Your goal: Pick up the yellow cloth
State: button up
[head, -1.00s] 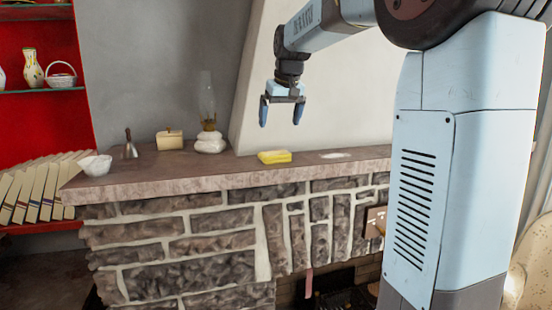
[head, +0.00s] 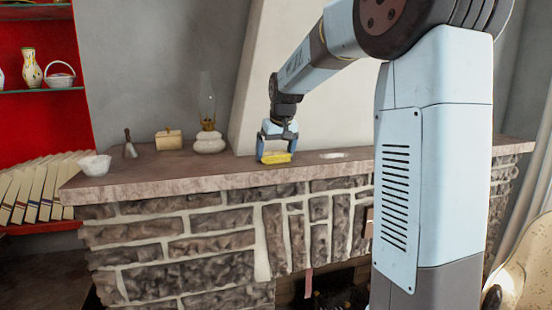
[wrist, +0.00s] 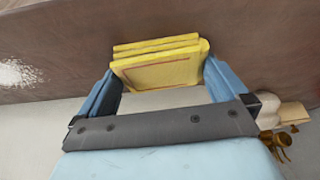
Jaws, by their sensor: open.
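The yellow cloth (head: 275,158) lies folded in layers on the stone mantel shelf (head: 215,172), close to its front edge. My gripper (head: 277,150) is low over the shelf at the cloth, with its blue fingers spread. In the wrist view the cloth (wrist: 158,62) sits between and just beyond the fingertips of my gripper (wrist: 160,78), one finger to each side. A gap shows between the cloth and the gripper's dark palm. I cannot tell whether either finger touches the cloth.
On the shelf to the left stand an oil lamp (head: 208,140), a small cream box (head: 169,139), a bell (head: 129,146) and a white bowl (head: 95,166). A pale flat item (head: 332,155) lies to the right of the cloth. A sloped wall rises behind.

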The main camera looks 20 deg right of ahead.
jog(key=c, duration=0.8)
jog(key=shift+o, duration=0.2)
jog(key=shift+r, duration=0.3)
notch_tip(320, 180, up, 2)
jog(key=shift+r, duration=0.1)
jog(key=s+a+r, duration=0.1)
jog(key=s+r, duration=0.9)
jog(key=s, duration=0.4)
jog(key=shift+a, duration=0.3)
jog(key=shift+r, duration=0.1)
